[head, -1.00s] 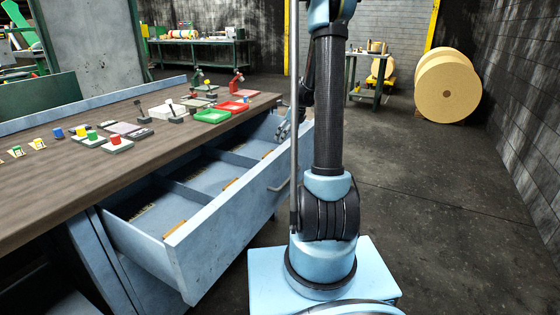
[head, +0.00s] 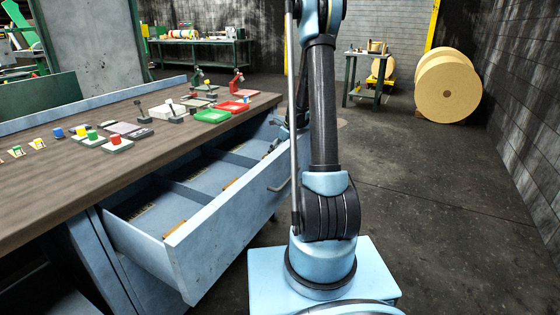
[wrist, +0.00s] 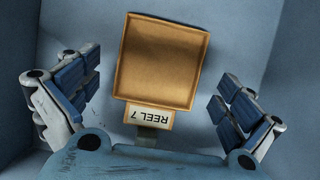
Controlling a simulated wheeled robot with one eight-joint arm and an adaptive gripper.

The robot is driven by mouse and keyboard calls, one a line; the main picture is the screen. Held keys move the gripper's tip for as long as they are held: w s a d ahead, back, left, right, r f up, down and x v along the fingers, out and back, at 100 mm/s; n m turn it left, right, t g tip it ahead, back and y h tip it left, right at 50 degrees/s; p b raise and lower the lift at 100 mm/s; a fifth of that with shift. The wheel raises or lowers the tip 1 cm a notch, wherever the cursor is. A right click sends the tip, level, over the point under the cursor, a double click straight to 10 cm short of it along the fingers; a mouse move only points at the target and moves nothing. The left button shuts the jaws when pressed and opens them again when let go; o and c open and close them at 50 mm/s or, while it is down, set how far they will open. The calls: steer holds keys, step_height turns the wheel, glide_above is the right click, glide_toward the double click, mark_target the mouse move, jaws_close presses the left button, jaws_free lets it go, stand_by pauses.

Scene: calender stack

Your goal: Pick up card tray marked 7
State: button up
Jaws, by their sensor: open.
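The card tray (wrist: 160,62) is a square, shallow tan-brown box, seen from above in the wrist view. Its label tab (wrist: 144,117) reads "REEL 7", upside down in this view. The tray lies on a blue floor between blue walls, slightly rotated. My gripper (wrist: 159,78) is open, with one blue-padded finger left of the tray and one right of it. Gaps show between both fingers and the tray sides. A grey-green piece below the label is partly hidden by my gripper body. In the head view my arm hides much of the drawer's far end.
The open blue drawer (head: 228,225) has divided compartments; tan edges show in the nearer ones. Its handle (head: 279,184) is on the front.

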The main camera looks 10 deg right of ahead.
steer(key=shift+a+f, duration=0.1)
steer(key=shift+f, duration=0.2)
steer(key=c, duration=1.1)
steer(key=shift+r, duration=0.15)
